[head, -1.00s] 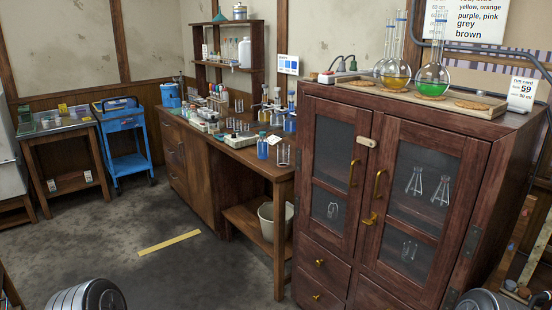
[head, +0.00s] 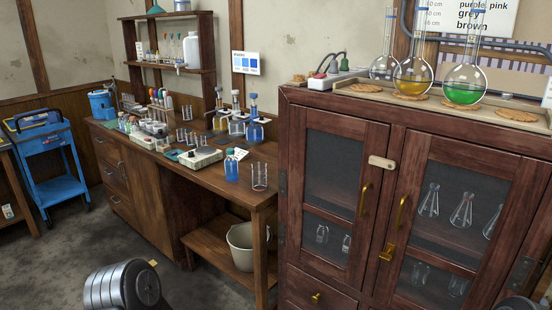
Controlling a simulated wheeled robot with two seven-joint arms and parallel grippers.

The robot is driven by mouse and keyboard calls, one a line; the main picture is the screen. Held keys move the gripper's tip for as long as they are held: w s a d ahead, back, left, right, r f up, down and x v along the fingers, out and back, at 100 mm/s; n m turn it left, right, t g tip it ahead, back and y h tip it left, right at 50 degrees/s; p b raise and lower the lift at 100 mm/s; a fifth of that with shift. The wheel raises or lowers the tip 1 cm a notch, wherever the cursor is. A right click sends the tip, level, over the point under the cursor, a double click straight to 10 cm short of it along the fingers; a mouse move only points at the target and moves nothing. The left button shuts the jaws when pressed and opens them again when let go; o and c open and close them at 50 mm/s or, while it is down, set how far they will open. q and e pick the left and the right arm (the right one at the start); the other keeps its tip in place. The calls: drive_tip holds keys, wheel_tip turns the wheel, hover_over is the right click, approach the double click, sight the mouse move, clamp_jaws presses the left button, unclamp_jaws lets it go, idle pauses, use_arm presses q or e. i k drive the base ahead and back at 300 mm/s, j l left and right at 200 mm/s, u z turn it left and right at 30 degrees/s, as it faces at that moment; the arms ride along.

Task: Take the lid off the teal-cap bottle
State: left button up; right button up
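A small bottle with blue liquid (head: 231,170) stands upright near the front edge of the wooden bench (head: 240,190). Its cap looks blue-green, but it is too small to be sure that it is the teal one. Other capped bottles stand behind it, including one with blue liquid (head: 254,131) and a darker cap. Small vessels stand further left on the bench, with cap colours hard to make out. Neither gripper is in view; only a rounded grey part of my own body shows at the bottom left.
A dark wooden cabinet (head: 333,126) with closed glass doors stands right of the bench, with round flasks (head: 467,86) on top. A bucket (head: 243,243) sits on the bench's low shelf. A blue cart (head: 60,190) stands left. Floor before the bench is clear.

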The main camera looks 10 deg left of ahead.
sight(230, 163)
drive_tip(key=i+j+z, duration=0.25)
drive_tip(key=j, duration=0.15)
drive_tip(key=j+z, duration=0.3)
drive_tip(key=i+j+z, duration=0.1)
drive_tip(key=j+z, duration=0.15)
drive_tip(key=j, duration=0.25)
drive_tip(key=j+z, duration=0.25)
drive_tip(key=j, duration=0.2)
drive_tip(key=i, duration=0.05)
